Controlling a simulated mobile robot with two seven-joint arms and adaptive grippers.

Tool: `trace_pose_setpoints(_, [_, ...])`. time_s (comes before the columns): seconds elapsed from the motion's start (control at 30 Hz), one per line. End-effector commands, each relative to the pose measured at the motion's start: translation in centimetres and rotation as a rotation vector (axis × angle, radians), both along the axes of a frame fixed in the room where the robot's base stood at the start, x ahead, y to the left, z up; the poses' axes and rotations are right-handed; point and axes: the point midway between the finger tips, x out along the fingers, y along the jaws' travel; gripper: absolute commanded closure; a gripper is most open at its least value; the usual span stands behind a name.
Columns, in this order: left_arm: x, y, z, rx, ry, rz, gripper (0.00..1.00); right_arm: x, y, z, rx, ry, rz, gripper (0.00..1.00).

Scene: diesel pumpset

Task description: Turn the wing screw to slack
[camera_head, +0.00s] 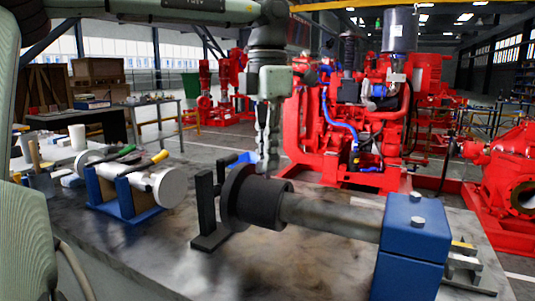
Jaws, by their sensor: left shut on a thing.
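My left gripper (268,163) points straight down from the arm that crosses the top of the view. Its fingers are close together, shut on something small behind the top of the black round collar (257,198). I take this to be the wing screw, but the fingers and collar hide it and I cannot make out its shape or angle. The collar sits on a grey shaft (330,216) that runs right into a blue block (412,245). A black upright stand (206,215) is at the collar's left. My right gripper is not in view.
The workbench (300,272) has a bare front middle. To the left, a silver cylinder (170,187) lies on a blue cradle (128,204), with coloured-handled tools on it. The red diesel pumpset (365,125) stands behind the bench, and another red pump (505,170) at the right.

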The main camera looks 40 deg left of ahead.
Motion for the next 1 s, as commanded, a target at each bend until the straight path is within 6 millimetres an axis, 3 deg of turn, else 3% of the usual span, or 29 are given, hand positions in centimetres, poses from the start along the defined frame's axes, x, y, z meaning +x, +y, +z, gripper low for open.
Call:
trace_pose_setpoints(0.37, [0.0,0.0,0.1,0.002,-0.003,0.361,1.00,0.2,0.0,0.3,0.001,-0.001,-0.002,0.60])
trace_pose_setpoints(1.0, [0.0,0.1,0.0,0.002,-0.003,0.969,1.00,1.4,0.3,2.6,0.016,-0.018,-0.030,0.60])
